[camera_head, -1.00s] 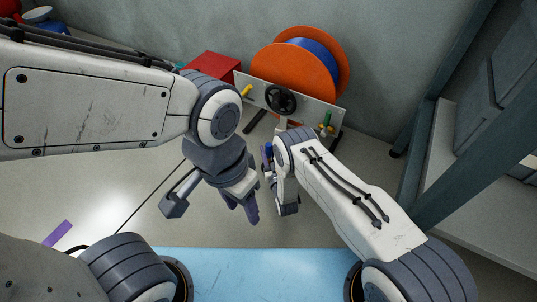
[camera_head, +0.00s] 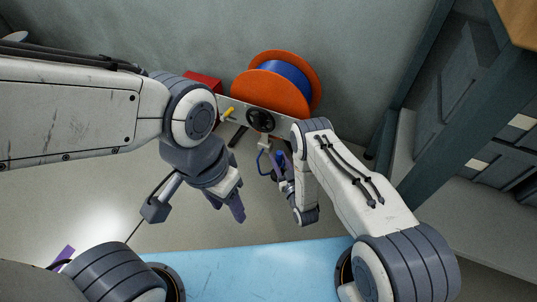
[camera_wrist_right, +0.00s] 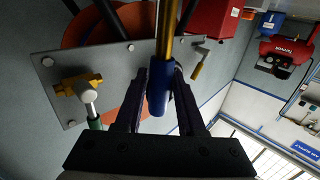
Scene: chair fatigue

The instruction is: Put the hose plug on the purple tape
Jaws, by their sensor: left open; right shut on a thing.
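The hose plug (camera_wrist_right: 158,88), with a blue sleeve and a brass-coloured shaft, is between the fingers of my right gripper (camera_wrist_right: 157,100) in the right wrist view. That gripper is shut on it. In the head view the blue plug (camera_head: 280,159) shows at my right gripper, in front of the reel stand; the fingers are partly hidden. My left gripper (camera_head: 236,208) hangs open and empty over the floor, left of the right one. The purple tape (camera_head: 63,255) lies on the floor at the lower left, partly hidden by my own body.
An orange reel with blue hose (camera_head: 270,88) stands by the wall on a metal plate with a black handwheel (camera_head: 260,120). A red box (camera_head: 203,82) is behind my left arm. A grey-green frame (camera_head: 425,110) stands at right.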

